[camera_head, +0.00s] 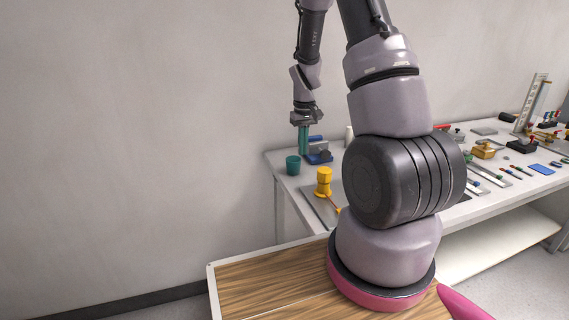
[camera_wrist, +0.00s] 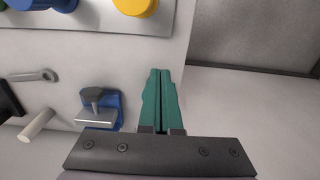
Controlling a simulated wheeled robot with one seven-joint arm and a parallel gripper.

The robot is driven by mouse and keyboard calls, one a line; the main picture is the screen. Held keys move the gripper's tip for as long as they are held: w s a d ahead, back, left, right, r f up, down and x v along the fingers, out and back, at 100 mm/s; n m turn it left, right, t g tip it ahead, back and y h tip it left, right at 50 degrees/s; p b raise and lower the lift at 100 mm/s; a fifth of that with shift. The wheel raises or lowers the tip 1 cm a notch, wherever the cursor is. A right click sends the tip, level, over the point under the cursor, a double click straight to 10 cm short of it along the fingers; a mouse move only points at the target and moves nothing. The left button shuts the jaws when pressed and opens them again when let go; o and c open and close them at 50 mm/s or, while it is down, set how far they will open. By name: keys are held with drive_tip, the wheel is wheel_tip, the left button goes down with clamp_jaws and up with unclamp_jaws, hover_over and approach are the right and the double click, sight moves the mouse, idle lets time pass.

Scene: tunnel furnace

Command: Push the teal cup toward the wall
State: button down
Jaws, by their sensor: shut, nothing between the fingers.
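The teal cup (camera_head: 292,165) stands upright near the left end of the white table (camera_head: 285,186) in the head view. My gripper (camera_head: 304,153) points down just behind and to the right of the cup, with its teal fingers together and empty. I cannot tell whether the fingertips touch the cup. The shut fingers also show in the wrist view (camera_wrist: 160,73), over the table near its edge. I cannot make out the cup there. The plain wall (camera_head: 140,130) rises behind and to the left of the table.
A blue and grey vise (camera_head: 319,156) stands right beside my gripper; it also shows in the wrist view (camera_wrist: 101,108). A yellow object (camera_head: 324,181) stands in front. Several tools crowd the table's right side.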

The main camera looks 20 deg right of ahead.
wheel_tip(320, 180, down, 10)
drive_tip(key=shift+r, duration=0.1)
drive_tip(key=shift+w+f, duration=0.25)
drive_tip(key=shift+w, duration=1.8)
drive_tip(key=w, duration=1.2)
drive_tip(key=shift+w, duration=0.25)
drive_tip(key=shift+s, duration=0.15)
